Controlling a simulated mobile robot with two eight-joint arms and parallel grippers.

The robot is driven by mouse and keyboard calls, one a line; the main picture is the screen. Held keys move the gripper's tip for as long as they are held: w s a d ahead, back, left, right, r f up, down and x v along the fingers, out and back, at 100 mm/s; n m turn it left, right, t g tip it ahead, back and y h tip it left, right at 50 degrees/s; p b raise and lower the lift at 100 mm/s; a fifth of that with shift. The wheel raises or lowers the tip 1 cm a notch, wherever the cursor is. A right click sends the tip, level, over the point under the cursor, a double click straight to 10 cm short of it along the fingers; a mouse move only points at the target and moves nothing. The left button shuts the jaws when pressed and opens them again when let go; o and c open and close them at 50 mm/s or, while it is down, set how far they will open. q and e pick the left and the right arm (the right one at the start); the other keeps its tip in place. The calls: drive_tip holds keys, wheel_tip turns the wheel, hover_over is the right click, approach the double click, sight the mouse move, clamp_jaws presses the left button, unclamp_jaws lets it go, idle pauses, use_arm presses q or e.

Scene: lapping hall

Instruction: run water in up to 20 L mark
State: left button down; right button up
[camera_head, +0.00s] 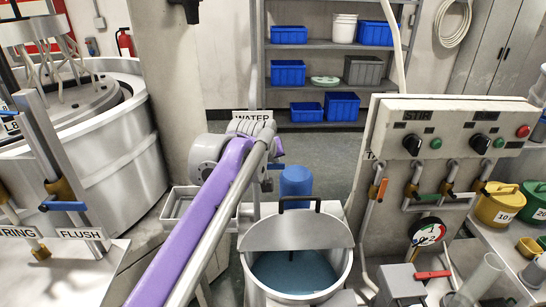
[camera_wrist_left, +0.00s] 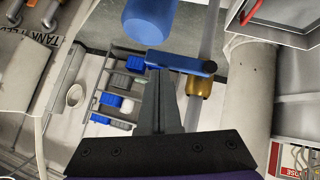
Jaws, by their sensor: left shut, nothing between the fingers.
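The blue lever (camera_wrist_left: 180,64) sits on a brass valve (camera_wrist_left: 200,86) on a grey pipe in the left wrist view. The lever lies crosswise to the pipe. My left gripper (camera_wrist_left: 160,84) is shut and empty, its fingertips close to the lever's free end; whether they touch it I cannot tell. In the head view my purple left arm reaches to the WATER sign (camera_head: 253,115) and hides most of the gripper and valve. A round metal tank (camera_head: 346,268) below has blue liquid (camera_head: 290,272) inside and a half lid with a dark handle. No litre mark is readable. My right gripper is not seen.
A blue cylinder (camera_head: 296,182) stands behind the tank. A control panel (camera_head: 440,130) with knobs, valves and a gauge (camera_head: 427,231) stands to the right. Shelves stand behind.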

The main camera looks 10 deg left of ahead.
use_arm(q)
drive_tip(key=s+d+r+p, duration=0.2)
drive_tip(key=s+r, duration=0.4)
drive_tip(key=r, duration=0.5)
drive_tip(key=shift+s, duration=0.25)
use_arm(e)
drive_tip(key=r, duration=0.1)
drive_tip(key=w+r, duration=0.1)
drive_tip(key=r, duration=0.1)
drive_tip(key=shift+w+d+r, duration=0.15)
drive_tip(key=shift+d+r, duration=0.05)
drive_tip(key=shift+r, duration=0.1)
use_arm(q)
drive_tip(key=shift+s, duration=0.15)
idle(1.4)
drive_tip(key=s+a+f+m+g, duration=0.1)
drive_tip(key=s+f+m, duration=0.1)
drive_tip(key=s+f, duration=1)
drive_tip(key=s+a+f+m+g, duration=0.2)
drive_tip(key=s+f, duration=1.1)
drive_tip(key=f, duration=0.7)
drive_tip(key=shift+s+a+f+m+g, duration=0.3)
drive_tip(key=shift+f+m, duration=0.1)
